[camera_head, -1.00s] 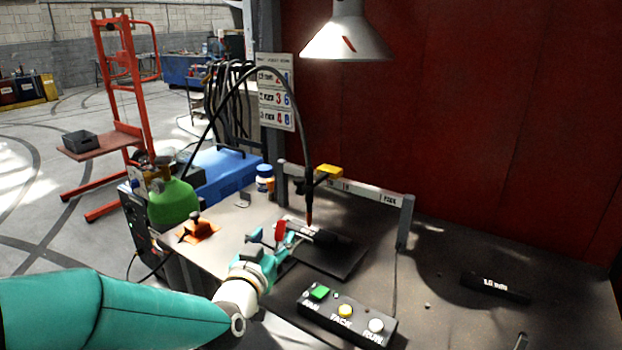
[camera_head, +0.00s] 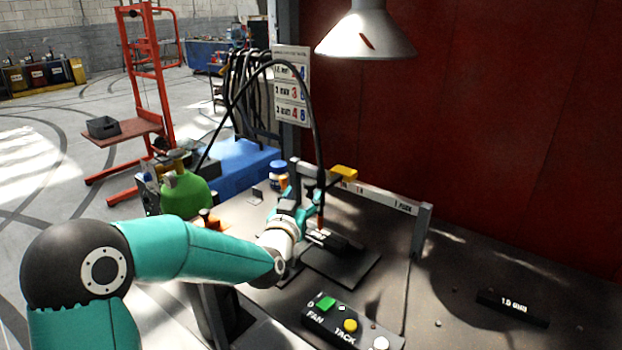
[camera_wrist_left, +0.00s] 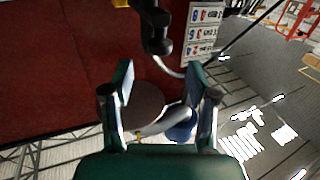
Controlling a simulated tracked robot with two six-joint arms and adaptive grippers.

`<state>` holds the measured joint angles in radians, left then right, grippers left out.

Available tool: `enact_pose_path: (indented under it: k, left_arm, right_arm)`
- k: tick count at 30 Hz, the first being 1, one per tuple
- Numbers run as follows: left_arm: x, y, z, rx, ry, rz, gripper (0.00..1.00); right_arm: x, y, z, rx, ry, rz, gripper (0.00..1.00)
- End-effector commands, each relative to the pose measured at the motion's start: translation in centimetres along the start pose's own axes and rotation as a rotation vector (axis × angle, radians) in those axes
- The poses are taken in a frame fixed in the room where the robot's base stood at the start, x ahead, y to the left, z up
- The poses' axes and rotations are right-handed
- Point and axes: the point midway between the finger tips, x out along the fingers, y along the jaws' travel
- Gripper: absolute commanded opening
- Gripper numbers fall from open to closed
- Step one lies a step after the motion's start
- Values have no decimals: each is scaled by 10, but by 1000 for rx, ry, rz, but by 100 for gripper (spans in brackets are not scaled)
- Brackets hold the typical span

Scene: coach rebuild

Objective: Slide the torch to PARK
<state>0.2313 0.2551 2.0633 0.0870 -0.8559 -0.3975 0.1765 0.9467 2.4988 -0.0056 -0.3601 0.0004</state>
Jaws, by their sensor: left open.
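The torch (camera_head: 319,198) is dark, with a copper-coloured tip pointing down and a black cable arching up from it. It hangs at the rail (camera_head: 375,194), beside a yellow block (camera_head: 344,172), left of the lettering that seems to read PARK near the right post. My left gripper (camera_head: 293,207) is open, just left of the torch. In the left wrist view its fingers (camera_wrist_left: 158,92) are spread, with the dark torch body (camera_wrist_left: 155,32) beyond them. I see no contact; the exact gap is unclear. My right gripper is out of view.
A dark plate (camera_head: 342,266) with small workpieces lies below the torch. A button box (camera_head: 350,322) stands at the bench front. A blue-and-white jar (camera_head: 279,174) and green cylinder (camera_head: 185,194) are behind and left of my gripper. A lamp (camera_head: 366,35) hangs above. Bench on the right is mostly clear.

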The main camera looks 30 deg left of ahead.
Motion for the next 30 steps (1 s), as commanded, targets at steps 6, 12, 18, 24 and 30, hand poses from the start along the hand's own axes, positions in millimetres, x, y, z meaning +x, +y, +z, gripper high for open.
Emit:
enact_pose_path:
  k: [6,12,18,24,30]
  left_arm:
    - [44,1,-2,1,0,2,58]
    - [66,1,-1,0,0,2,58]
    - [73,2,0,0,0,2,58]
    - [73,2,0,0,0,3,58]
    - [72,2,0,0,0,3,25]
  right_arm:
    - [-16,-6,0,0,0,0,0]
    - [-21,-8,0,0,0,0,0]
    - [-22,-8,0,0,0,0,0]
    - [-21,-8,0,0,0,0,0]
    - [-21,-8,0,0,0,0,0]
